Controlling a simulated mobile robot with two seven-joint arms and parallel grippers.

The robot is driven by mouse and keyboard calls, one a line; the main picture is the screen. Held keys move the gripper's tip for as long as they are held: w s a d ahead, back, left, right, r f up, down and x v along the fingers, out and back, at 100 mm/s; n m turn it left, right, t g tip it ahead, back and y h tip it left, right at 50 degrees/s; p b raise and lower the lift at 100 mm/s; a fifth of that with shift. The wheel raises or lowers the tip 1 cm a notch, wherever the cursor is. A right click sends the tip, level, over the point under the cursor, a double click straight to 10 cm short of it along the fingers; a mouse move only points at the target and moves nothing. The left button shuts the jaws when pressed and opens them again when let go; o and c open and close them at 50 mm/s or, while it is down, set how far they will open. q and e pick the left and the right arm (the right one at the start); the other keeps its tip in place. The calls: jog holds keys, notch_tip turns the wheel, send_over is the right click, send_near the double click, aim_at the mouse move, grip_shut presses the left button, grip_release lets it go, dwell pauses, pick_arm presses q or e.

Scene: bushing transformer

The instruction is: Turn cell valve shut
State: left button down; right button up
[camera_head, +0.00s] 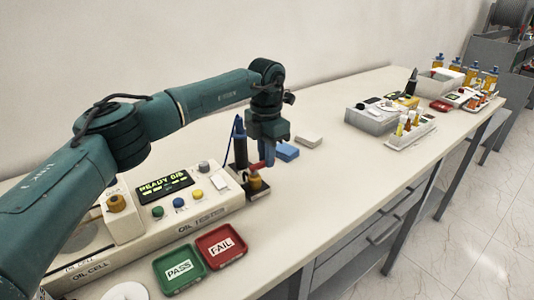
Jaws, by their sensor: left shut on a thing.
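The oil cell unit (205,217) is a long cream box with a lit display (165,184) and coloured knobs, on the bench at the left. At its right end stands a small brass-coloured valve (255,181) with a red handle (256,166) on top. My left gripper (266,163) points down over the valve and is shut on the red handle. My right gripper is not in view.
A green PASS tray (179,268) and a red FAIL tray (220,246) lie in front of the unit. A dark upright cylinder (240,150) stands close behind the valve. A blue block (287,152) and a white block (308,140) lie beyond. The bench middle is clear.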

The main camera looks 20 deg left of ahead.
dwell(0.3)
pick_arm(q)
jog(key=c, duration=1.4)
grip_release()
notch_tip(320, 180, up, 13)
